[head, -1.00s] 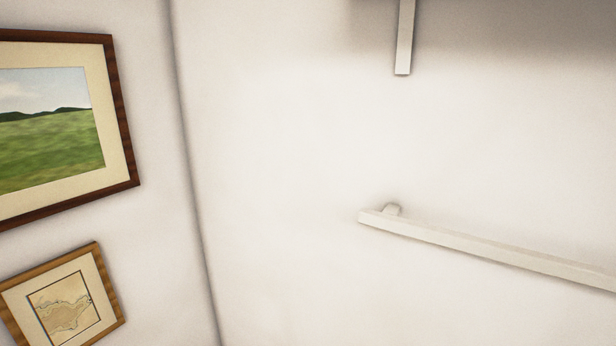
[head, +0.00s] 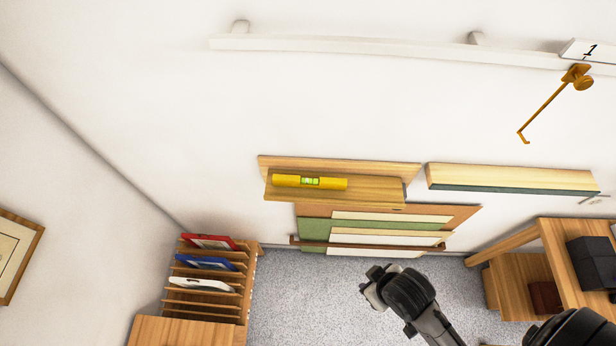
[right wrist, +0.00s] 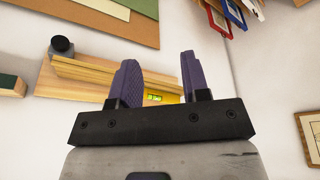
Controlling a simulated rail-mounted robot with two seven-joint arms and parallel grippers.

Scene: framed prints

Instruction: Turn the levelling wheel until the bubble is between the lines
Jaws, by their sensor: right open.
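A yellow spirit level (head: 335,184) with a green vial (head: 310,181) lies on a wooden ledge (head: 380,190) on the wall. The bubble is too small to place against the lines. In the right wrist view the level (right wrist: 168,99) shows between my fingers, beyond them. A dark round knob (right wrist: 62,45), which looks like the levelling wheel, sits at the left end of the ledge there; I cannot make it out in the head view. My right gripper (right wrist: 158,75) has its purple fingers apart and empty. In the head view my right arm is below the ledge, apart from it. My left gripper is out of view.
A rack (head: 205,290) with coloured frames stands lower left. Boards (head: 375,225) lean beneath the ledge. Another wooden ledge (head: 510,178) is to the right, under a brass hook (head: 545,110). A wooden bench (head: 545,260) stands right. Grey floor (head: 300,300) is open between.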

